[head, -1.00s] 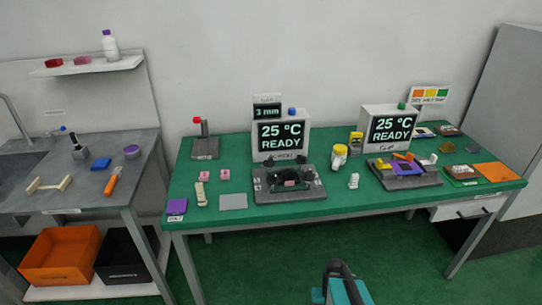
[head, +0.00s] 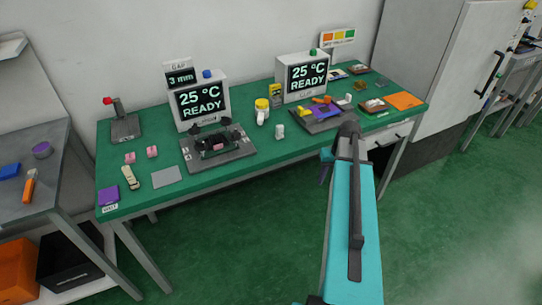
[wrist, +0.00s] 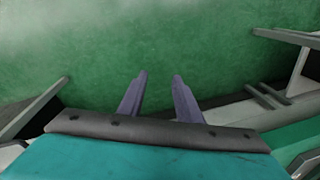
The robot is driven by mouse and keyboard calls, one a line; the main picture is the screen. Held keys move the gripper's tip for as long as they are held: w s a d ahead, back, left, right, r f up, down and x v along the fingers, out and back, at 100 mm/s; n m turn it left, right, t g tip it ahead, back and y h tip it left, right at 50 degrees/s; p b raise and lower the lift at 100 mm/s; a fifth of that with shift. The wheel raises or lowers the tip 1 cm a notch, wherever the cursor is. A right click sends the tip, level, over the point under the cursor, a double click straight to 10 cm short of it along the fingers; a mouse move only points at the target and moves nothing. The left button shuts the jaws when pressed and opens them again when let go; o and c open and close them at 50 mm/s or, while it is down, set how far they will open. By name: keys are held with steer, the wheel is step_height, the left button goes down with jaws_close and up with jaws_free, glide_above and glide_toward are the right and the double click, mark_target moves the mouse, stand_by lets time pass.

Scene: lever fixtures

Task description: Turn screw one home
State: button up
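A dark fixture (head: 220,147) with black clamp-like parts and a pink piece in it sits on the green table, in front of the left "25 °C READY" display (head: 201,104). A second dark fixture (head: 322,117) with orange, yellow and purple parts sits before the right display (head: 307,78). I cannot make out a separate screw or its number on either fixture. My gripper shows in the wrist view (wrist: 160,77) with two purple fingers apart and nothing between them, over green floor. In the head view my arm stands in front of the table's near edge, apart from both fixtures.
On the green table (head: 257,168) stand a yellow-capped bottle (head: 262,116), a red-topped post (head: 124,127), pink blocks (head: 152,152) and a grey plate (head: 166,177). A grey bench (head: 45,195) is at left, a grey cabinet (head: 430,60) at right. Open floor lies in front.

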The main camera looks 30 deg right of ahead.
steer(key=s+d+r+n+t+p, duration=0.1)
steer(key=d+r, duration=0.5)
steer(key=r, duration=0.3)
steer(key=d+r+n+t, duration=0.1)
steer(key=d+r+n, duration=0.1)
steer(key=d+r, duration=0.6)
step_height(320, 180, up, 14)
steer(key=s+n+y, duration=0.1)
steer(key=s+n, duration=0.2)
steer(key=n, duration=0.6)
steer(key=shift+d+r+y+p, duration=0.2)
steer(key=shift+d+y+p, duration=0.1)
steer(key=shift+y+p, duration=0.1)
steer(key=shift+w, duration=0.1)
